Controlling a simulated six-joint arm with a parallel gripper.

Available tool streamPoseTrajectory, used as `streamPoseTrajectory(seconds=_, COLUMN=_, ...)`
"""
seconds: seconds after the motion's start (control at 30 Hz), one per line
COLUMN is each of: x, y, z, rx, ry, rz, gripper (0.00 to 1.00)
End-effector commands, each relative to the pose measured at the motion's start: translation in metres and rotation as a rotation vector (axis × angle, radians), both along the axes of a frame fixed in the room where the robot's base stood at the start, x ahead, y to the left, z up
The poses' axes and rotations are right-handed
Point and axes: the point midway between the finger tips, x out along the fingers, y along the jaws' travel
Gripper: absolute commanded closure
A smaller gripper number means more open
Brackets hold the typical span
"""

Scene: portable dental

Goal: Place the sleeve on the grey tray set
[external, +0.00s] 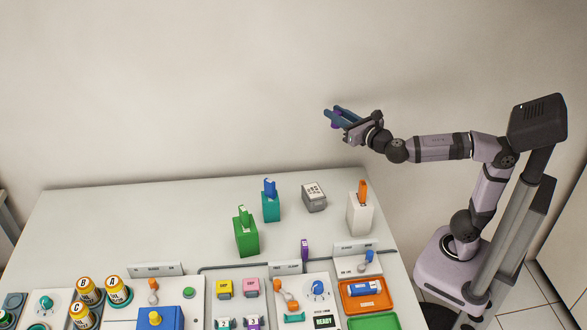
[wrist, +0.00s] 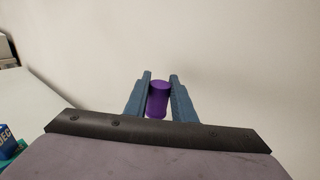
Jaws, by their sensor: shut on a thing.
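My gripper (external: 338,117) is raised high above the back right of the table, pointing left. It is shut on a purple cylinder, likely the sleeve, which shows between the two blue fingers in the wrist view (wrist: 158,99). In the external view only a bit of purple shows between the fingers. A small grey block (external: 314,197) with a dotted white top stands at the back of the table, below my gripper. I cannot tell whether it is the grey tray set.
A green box (external: 246,237), a teal box (external: 271,206) and a white box (external: 359,218) with an orange top stand at the back. An orange tray (external: 349,302) holds a blue cylinder (external: 365,287). Yellow bottles (external: 90,290) stand front left. The back left tabletop is clear.

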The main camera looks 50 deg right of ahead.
Motion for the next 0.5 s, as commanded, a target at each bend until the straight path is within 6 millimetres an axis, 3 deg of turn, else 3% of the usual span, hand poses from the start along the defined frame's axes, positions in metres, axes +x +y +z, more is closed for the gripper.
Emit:
streamPoseTrajectory(seconds=0.3, x=0.022, y=0.042, z=0.014, rx=-0.004, ry=0.004, rz=-0.14, gripper=0.97)
streamPoseTrajectory(seconds=0.5, x=0.021, y=0.082, z=0.014, rx=-0.006, ry=0.003, rz=-0.265, gripper=0.97)
